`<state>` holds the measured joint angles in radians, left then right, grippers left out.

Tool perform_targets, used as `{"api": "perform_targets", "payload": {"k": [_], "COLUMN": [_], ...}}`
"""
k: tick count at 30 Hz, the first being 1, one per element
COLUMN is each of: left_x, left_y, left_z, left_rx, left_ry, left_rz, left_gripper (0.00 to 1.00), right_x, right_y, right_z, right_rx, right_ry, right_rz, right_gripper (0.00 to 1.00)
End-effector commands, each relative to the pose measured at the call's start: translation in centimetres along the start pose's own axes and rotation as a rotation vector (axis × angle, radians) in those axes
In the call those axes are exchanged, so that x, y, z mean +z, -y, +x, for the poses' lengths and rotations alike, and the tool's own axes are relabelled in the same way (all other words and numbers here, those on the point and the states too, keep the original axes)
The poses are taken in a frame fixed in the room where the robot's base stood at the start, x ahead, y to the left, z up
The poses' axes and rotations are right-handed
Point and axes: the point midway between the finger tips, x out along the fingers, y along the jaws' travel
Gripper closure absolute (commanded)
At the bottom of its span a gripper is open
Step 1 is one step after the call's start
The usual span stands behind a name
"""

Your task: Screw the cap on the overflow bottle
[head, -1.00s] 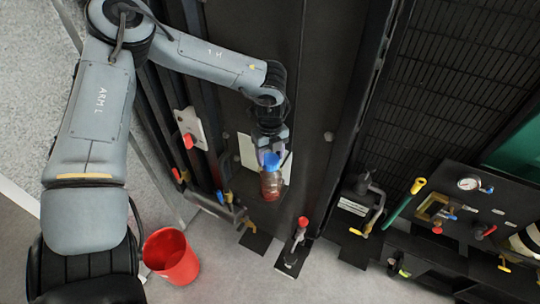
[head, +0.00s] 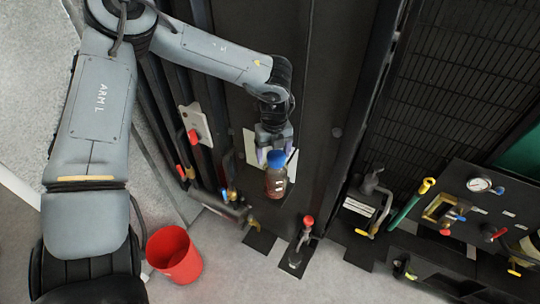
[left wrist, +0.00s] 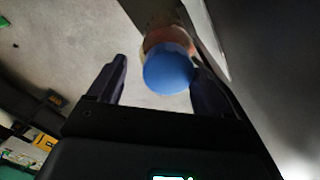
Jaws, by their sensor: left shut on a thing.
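The overflow bottle (head: 275,184), clear with reddish-brown contents and pale marks, stands at the dark panel in the middle of the head view. The blue cap (head: 277,158) sits at its top; whether it is threaded on cannot be told. In the left wrist view the cap (left wrist: 168,72) hides most of the bottle (left wrist: 170,38). My left gripper (head: 275,153) has its purple-tinted fingers on either side of the cap, shut on it. In the wrist view the right finger of this gripper (left wrist: 160,82) meets the cap's edge, while the left finger looks apart from it. My right gripper is not in view.
A pale plate (head: 250,146) is behind the bottle. A red-handled valve (head: 302,243) stands on the floor just right of it. A red bucket (head: 174,256) is at lower left. A gauge panel (head: 478,200) with valves is at right. Pipes run left of the bottle.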

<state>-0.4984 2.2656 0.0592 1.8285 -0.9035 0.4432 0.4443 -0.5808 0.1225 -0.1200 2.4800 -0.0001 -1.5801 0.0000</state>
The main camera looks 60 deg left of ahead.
Motion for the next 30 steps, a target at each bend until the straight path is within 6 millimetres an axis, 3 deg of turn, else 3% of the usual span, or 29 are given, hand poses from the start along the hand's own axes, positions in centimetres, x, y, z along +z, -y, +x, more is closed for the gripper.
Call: {"api": "perform_targets", "payload": {"k": [1,10,11,15,18,21,30], "left_x": [0.11,0.09,0.09,0.08,0.06,0.05,0.04], "left_y": [0.28,0.26,0.26,0.25,0.26,0.27,0.36], "left_z": [0.83,0.8,0.8,0.83,0.85,0.87,1.01], "left_rx": [-0.011,-0.012,-0.012,-0.012,-0.013,-0.013,-0.015], "left_ry": [-0.003,-0.005,-0.005,-0.006,-0.007,-0.007,-0.008], "left_rz": [0.518,0.555,0.555,0.555,0.555,0.555,0.543], "left_gripper": [0.49,0.5,0.19,0.0,0.01,0.15,0.15], "right_x": [0.11,0.06,0.06,0.0,0.03,0.04,0.16], "right_y": [0.04,0.16,0.16,0.15,0.15,0.14,-0.01], "right_z": [0.4,0.38,0.38,0.37,0.4,0.41,0.65], "right_rx": [-0.001,-0.005,-0.005,-0.005,-0.004,-0.004,0.001], "right_ry": [0.0,-0.001,-0.001,-0.003,-0.002,-0.002,-0.001], "right_rz": [0.001,0.006,0.006,0.006,0.006,0.005,-0.001], "right_gripper": [0.57,0.57,0.57,0.57,0.57,0.57,0.57]}}
